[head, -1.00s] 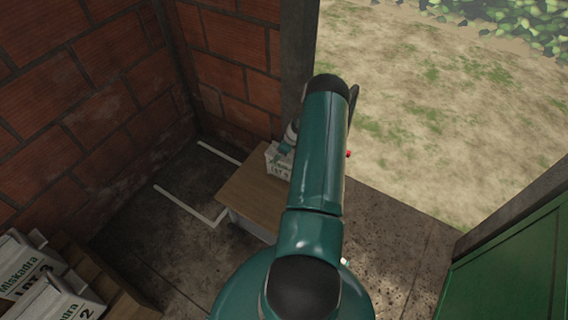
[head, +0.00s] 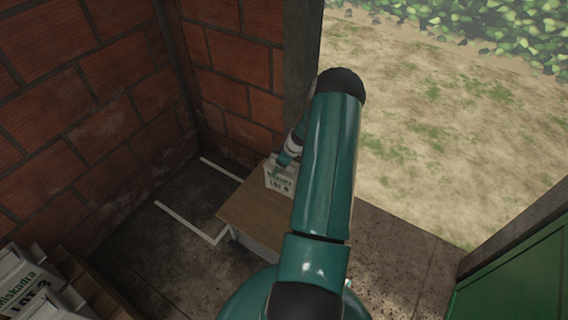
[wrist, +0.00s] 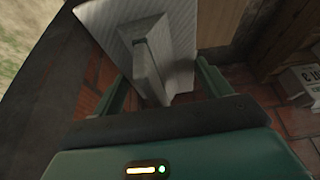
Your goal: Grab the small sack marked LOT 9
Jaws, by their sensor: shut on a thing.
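The small white sack (head: 280,180) shows in the head view at the wooden table top, with dark lettering that seems to read LOT 9. My gripper (head: 284,162) is at the top of this sack, partly hidden behind my arm. In the wrist view the sack (wrist: 185,25) fills the upper middle, with a raised grey-white ridge between the fingers. My gripper (wrist: 160,82) is shut on the sack there. I cannot tell whether the sack's base touches the table.
The wooden table (head: 243,211) stands near the brick wall (head: 240,95). Other white sacks (head: 32,285) lie at lower left in the head view. A green panel (head: 515,285) stands at lower right. Open dirt ground (head: 430,130) lies beyond the doorway.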

